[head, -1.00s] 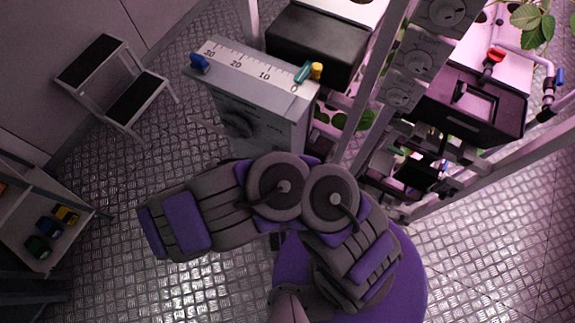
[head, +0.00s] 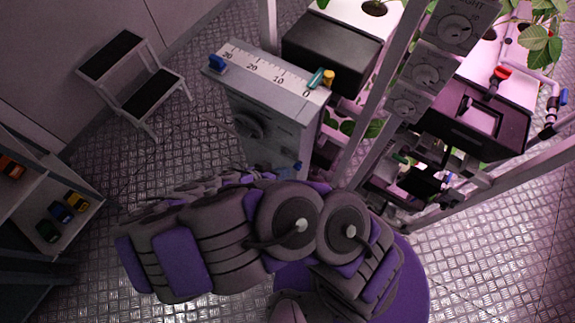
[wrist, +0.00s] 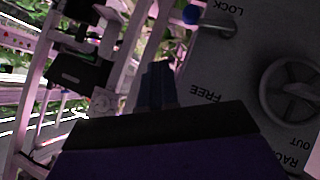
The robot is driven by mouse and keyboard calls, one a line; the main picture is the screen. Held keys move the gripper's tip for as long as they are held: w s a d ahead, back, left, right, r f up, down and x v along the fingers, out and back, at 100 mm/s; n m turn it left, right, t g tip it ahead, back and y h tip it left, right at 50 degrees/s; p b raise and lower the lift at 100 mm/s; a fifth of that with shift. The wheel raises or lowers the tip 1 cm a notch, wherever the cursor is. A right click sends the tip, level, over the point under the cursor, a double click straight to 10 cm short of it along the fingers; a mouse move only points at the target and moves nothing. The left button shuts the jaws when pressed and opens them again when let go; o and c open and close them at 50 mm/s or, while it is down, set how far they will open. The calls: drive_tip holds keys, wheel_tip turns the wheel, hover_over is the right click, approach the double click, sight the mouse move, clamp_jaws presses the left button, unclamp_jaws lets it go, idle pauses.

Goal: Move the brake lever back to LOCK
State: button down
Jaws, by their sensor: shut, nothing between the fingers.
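In the wrist view, the brake lever (wrist: 216,26) is a grey bar with a blue knob (wrist: 190,14) at its left end. It lies beside the LOCK lettering, at the top of a dark panel (wrist: 235,75). The FREE lettering is lower on the panel. I cannot tell whether the lever is fully at LOCK. My gripper (wrist: 158,82) is shut and empty, below and left of the knob and apart from it, near the panel's left edge. In the head view, my arm hides the gripper, and I cannot make out the lever clearly.
A round handwheel (wrist: 295,88) is on the panel's right. In the head view, the grey cabinet (head: 270,115) has a scale on top with blue, teal and yellow pieces. Rack posts and dial boxes (head: 430,72) crowd its right. A step stool (head: 135,80) stands left on open floor.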

drive_tip(key=shift+s+a+r, duration=0.15)
drive_tip(key=shift+s+r, duration=0.45)
drive_tip(key=shift+r, duration=0.05)
drive_tip(key=shift+a, duration=0.1)
drive_tip(key=d+r+m+g+y, duration=0.1)
drive_tip(key=d+r+g, duration=0.3)
drive_tip(key=d+r, duration=0.3)
drive_tip(key=d+r+m+g+y, duration=0.1)
drive_tip(key=d+r+g, duration=0.3)
drive_tip(key=r, duration=0.6)
drive_tip(key=s+d+r+n+y, duration=0.4)
drive_tip(key=s+r+n+y, duration=0.2)
drive_tip(key=s+r, duration=0.6)
drive_tip(key=shift+s+d+y, duration=0.2)
drive_tip(key=shift+s+y, duration=0.4)
drive_tip(key=shift+s, duration=1)
